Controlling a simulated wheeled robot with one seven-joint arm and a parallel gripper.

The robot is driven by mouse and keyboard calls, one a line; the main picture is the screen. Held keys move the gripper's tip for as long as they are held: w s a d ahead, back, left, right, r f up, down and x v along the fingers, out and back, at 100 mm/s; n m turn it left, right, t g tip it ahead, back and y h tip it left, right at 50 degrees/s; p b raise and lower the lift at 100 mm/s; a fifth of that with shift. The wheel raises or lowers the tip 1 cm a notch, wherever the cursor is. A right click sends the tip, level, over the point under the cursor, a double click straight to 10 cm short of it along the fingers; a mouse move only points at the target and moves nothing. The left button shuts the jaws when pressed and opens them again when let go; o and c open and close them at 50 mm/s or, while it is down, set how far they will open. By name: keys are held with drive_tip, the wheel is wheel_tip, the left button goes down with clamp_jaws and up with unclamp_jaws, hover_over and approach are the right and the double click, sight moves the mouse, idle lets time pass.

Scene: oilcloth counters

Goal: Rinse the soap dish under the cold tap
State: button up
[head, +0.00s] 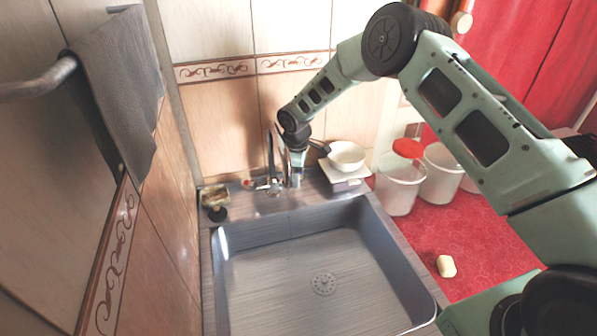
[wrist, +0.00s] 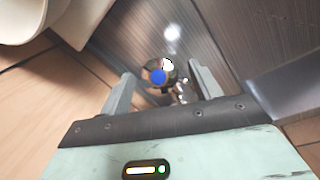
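The tap (head: 270,160) stands at the back rim of the grey sink (head: 290,270). My gripper (head: 297,180) points down over the right side of the tap. In the wrist view, my gripper (wrist: 160,72) is open, and a round metal tap knob with a blue cap (wrist: 159,77) shows between its fingers; I cannot tell whether they touch it. The head view hides this knob behind my gripper. A small dish with yellowish contents (head: 214,196), possibly the soap dish, sits at the sink's back left corner. No water stream can be made out.
White buckets (head: 398,190) and a pale soap bar (head: 446,266) are on the red oilcloth (head: 480,240). A grey towel (head: 118,85) hangs left. The sink basin looks empty.

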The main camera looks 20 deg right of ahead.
wheel_tip(320, 180, up, 17)
drive_tip(key=s+a+b, duration=0.1)
drive_tip(key=s+b, duration=0.1)
drive_tip(key=b, duration=0.2)
drive_tip(key=shift+a+r, duration=0.1)
